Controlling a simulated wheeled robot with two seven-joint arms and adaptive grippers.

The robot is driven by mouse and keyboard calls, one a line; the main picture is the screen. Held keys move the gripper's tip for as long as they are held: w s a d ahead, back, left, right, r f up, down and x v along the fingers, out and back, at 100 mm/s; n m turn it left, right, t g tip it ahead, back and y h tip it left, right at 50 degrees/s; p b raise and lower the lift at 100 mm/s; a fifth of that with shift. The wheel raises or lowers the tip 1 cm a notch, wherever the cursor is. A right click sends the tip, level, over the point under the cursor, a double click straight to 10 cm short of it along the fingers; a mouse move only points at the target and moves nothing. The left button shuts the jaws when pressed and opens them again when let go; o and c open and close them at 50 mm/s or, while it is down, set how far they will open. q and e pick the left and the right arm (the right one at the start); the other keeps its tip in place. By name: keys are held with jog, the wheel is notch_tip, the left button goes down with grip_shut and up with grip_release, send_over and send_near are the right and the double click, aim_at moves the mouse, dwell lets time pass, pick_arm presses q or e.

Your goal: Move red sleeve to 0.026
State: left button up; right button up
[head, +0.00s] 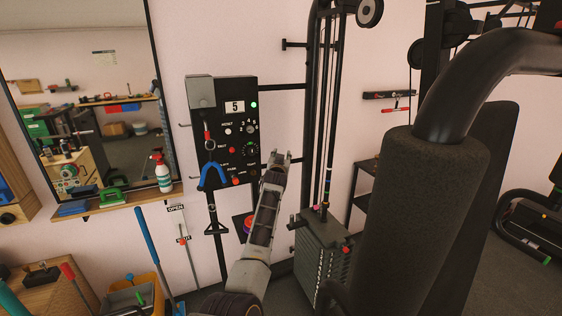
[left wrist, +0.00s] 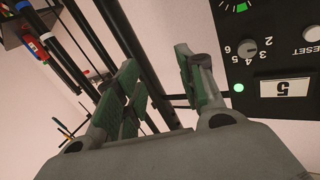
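I cannot tell for sure which part is the red sleeve. A small red piece (head: 182,241) sits on a thin upright rod between the OPEN and SHUT labels in the head view. A red part (left wrist: 32,43) also shows among dark rods in the left wrist view; whether it is the same thing is unclear. My left gripper (head: 281,157) points up just right of the black control panel (head: 222,130). In the left wrist view, the left gripper (left wrist: 162,80) has its fingers apart with nothing between them. My right gripper is not in view.
A weight stack (head: 322,262) with upright guide rods stands right of my left arm. A large dark padded roller (head: 395,215) fills the right foreground. A blue strap handle (head: 212,177) hangs before the panel.

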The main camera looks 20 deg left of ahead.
pick_arm(q)
jog(key=shift+w+d+f, duration=0.15)
jog(key=shift+f, duration=0.3)
jog(key=shift+w+d+f, duration=0.1)
jog(key=shift+d+f, duration=0.05)
jog(key=shift+f, duration=0.25)
jog(key=shift+r, duration=0.1)
